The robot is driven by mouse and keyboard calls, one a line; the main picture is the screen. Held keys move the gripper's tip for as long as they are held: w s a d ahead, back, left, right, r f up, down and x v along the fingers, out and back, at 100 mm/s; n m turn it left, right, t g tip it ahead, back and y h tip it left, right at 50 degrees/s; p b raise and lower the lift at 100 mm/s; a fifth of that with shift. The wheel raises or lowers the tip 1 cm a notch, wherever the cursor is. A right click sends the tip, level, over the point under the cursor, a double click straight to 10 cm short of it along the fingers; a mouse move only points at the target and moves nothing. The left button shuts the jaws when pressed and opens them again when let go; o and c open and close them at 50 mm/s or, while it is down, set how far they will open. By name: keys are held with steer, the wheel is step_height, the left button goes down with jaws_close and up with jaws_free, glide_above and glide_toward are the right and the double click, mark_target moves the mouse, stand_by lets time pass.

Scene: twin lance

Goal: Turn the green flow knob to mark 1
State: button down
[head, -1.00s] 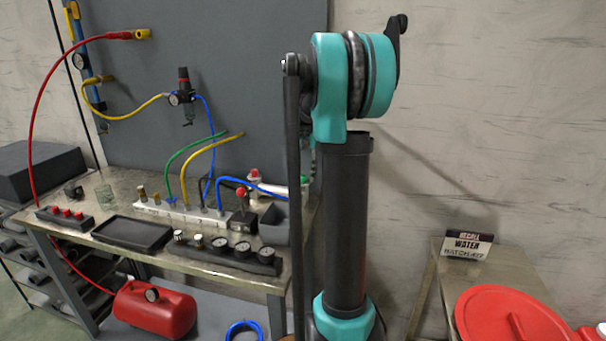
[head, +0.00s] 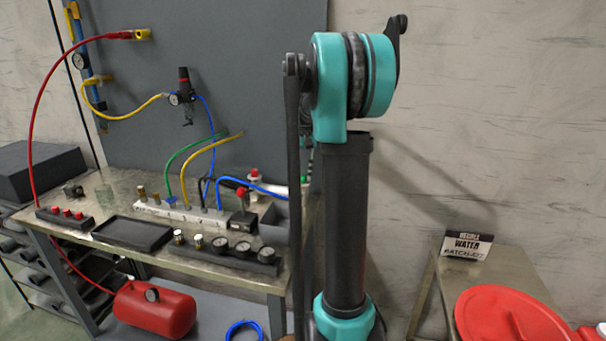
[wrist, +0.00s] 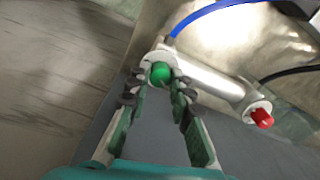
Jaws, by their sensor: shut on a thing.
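The green flow knob (wrist: 160,73) sits at the near end of a silver cylinder (wrist: 205,78) in the wrist view. My gripper (wrist: 158,78) is shut on the knob, with one dark fingertip on each side of it. The scale and mark 1 cannot be made out. In the head view only a small piece of green (head: 304,180) shows beside my arm, and my gripper is hidden there behind my arm.
A red knob (wrist: 262,118) is at the cylinder's other end. A blue hose (wrist: 210,12) and a black hose (wrist: 285,72) run close by. The workbench (head: 190,262) holds gauges, a black tray (head: 132,233) and a white manifold (head: 180,212).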

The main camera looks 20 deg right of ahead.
steer(key=n, duration=0.4)
steer(key=shift+n, duration=2)
steer(key=c, duration=1.3)
jaws_free()
steer(key=shift+c, duration=0.2)
steer(key=shift+r, duration=0.15)
step_height(320, 180, up, 12)
